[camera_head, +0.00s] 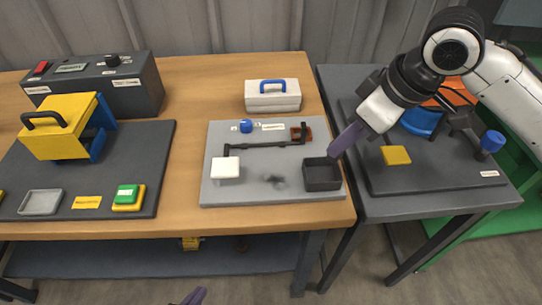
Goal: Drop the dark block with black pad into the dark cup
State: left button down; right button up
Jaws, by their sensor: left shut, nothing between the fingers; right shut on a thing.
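The dark cup (322,176) is a square, open-topped dark box at the right front of the light grey board (225,193). My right gripper (340,148) comes in from the upper right, its purple-grey fingers shut just above the cup's back right edge. It holds something small that the fingers mostly hide, which looks to be the dark block; its black pad cannot be made out. I cannot tell whether the fingers touch the cup. My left gripper (194,297) shows only as a purple fingertip at the bottom edge, shut and empty.
The grey board also bears a white pad (226,167), a black bar (262,144), a blue knob (246,126) and a dark smudge, perhaps shadow. A white case (272,96) stands behind. A yellow block (397,155) lies on the right dark board (425,183).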

jog(key=o, duration=1.1)
jog(key=p+v, duration=0.1)
jog(key=v, duration=0.9)
jog(key=shift+d+r, duration=0.1)
jog(key=shift+r, duration=0.05)
jog(key=shift+s, duration=0.15)
